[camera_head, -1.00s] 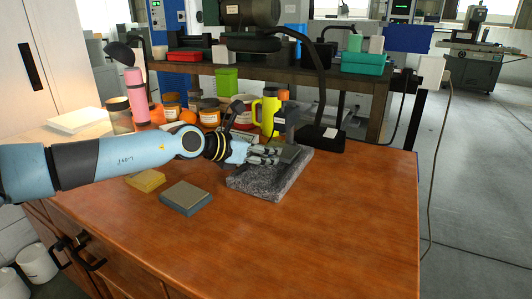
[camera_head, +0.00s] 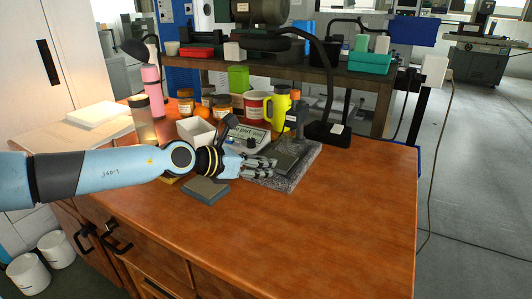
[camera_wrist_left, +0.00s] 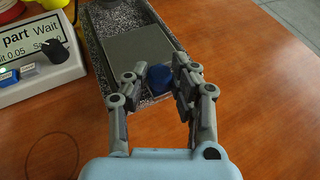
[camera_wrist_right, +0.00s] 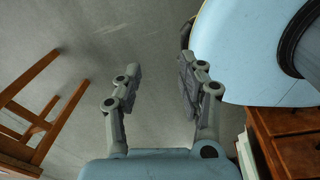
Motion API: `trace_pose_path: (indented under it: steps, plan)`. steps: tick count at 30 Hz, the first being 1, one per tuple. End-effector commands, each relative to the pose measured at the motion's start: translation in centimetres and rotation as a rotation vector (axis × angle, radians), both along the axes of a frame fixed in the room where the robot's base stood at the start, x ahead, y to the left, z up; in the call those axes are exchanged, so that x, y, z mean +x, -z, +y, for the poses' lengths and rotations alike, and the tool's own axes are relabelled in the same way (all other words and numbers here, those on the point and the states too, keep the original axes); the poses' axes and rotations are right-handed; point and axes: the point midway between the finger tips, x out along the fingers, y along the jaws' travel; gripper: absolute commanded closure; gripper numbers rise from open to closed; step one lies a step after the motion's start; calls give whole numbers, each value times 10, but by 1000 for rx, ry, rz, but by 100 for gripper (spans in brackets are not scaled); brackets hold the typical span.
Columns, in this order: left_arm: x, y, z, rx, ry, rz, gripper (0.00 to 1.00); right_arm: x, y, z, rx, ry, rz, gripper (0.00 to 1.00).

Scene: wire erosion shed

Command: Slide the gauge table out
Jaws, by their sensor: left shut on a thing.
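The gauge table (camera_head: 289,155), a flat grey plate, sits on a speckled granite base (camera_head: 303,171) under a dark gauge stand (camera_head: 297,118). The left wrist view also shows the gauge table (camera_wrist_left: 147,46) with a blue knob (camera_wrist_left: 160,79) at its near end. My left gripper (camera_head: 270,168) is shut on this knob, one finger on each side. In the head view the fingers hide the knob. My right gripper (camera_wrist_right: 158,82) is open and empty above the grey floor, out of the head view.
A white display box (camera_head: 246,134) with a dark knob stands left of the base. A grey-blue block (camera_head: 206,191) lies below my left arm. A yellow mug (camera_head: 277,108) and several jars stand behind. The front right of the wooden bench (camera_head: 330,220) is clear.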

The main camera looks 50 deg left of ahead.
Motion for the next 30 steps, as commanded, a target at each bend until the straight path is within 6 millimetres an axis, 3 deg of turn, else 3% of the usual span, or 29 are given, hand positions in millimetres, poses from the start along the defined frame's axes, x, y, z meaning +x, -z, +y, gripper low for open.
trace_pose_path:
  steps: [9, 10, 15, 25, 30]
  plan:
    - [-5, 6, -2, -4, 3, 13, 100, 17, -1, -1, -1, -1, -23, 60]
    - [-5, 6, -2, -4, 3, 14, 75, 18, -1, -1, -1, -1, -25, 60]
    - [-6, 6, -2, -4, 3, 15, 54, 18, -1, -1, -1, -1, -26, 60]
    - [-5, 3, -1, -2, 2, 7, 54, 10, -1, -4, -4, -2, -14, 60]
    - [-22, 2, 1, 0, 4, 15, 54, 11, -1, -2, -3, -1, -15, 60]
